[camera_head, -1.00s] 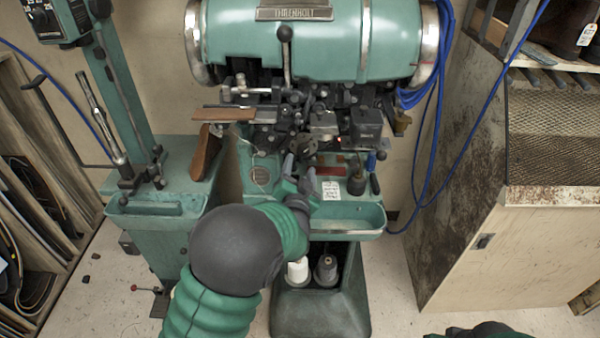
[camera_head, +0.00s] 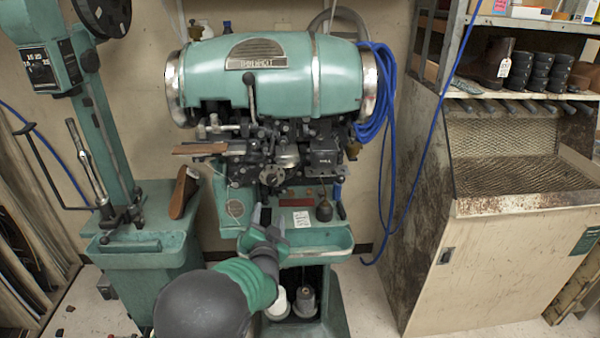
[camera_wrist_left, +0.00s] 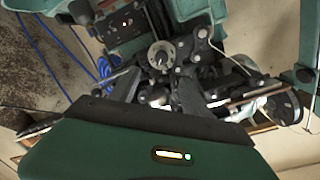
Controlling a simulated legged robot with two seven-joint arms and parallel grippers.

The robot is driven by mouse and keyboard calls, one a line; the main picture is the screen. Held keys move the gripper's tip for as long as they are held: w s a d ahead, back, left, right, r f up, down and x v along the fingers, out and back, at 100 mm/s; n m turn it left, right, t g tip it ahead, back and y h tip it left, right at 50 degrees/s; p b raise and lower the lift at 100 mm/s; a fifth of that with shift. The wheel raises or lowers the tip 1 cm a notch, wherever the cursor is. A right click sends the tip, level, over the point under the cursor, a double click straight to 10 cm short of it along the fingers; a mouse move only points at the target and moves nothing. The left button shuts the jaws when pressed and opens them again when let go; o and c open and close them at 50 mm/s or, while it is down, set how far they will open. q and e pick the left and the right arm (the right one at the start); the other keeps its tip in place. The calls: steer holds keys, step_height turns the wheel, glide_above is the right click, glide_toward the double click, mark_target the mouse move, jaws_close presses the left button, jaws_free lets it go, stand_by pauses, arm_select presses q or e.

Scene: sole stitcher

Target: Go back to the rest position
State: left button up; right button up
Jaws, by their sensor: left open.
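My left gripper (camera_head: 262,216) is in front of the green sole stitcher (camera_head: 270,75), over the near part of its tray (camera_head: 310,243). Its two fingers stand apart, with nothing seen between them. In the left wrist view the fingers (camera_wrist_left: 155,90) point at the machine's dark working parts and a round knob (camera_wrist_left: 161,56). My left arm comes in from the bottom of the head view. My right gripper is not in view.
Thread cones (camera_head: 304,301) sit below. A wooden cabinet (camera_head: 490,270) stands at right, with open floor before it.

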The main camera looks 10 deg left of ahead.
arm_select(q)
steer(key=s+f+n+g+h, duration=0.1)
steer(key=s+f+g, duration=0.3)
steer(key=s, duration=0.7)
steer(key=s+d+f+n+g+h+p, duration=0.1)
steer(key=s+f+g, duration=0.3)
steer(key=s, duration=0.8)
steer(key=s+d+f+n+g+h+p, duration=0.1)
steer(key=s+f+g, duration=0.3)
steer(key=s, duration=0.8)
steer(key=shift+n+g+h, duration=0.3)
steer(key=shift+n+g, duration=0.6)
steer(key=shift+g, duration=0.2)
steer(key=shift+w, duration=0.1)
steer(key=shift+a, duration=0.1)
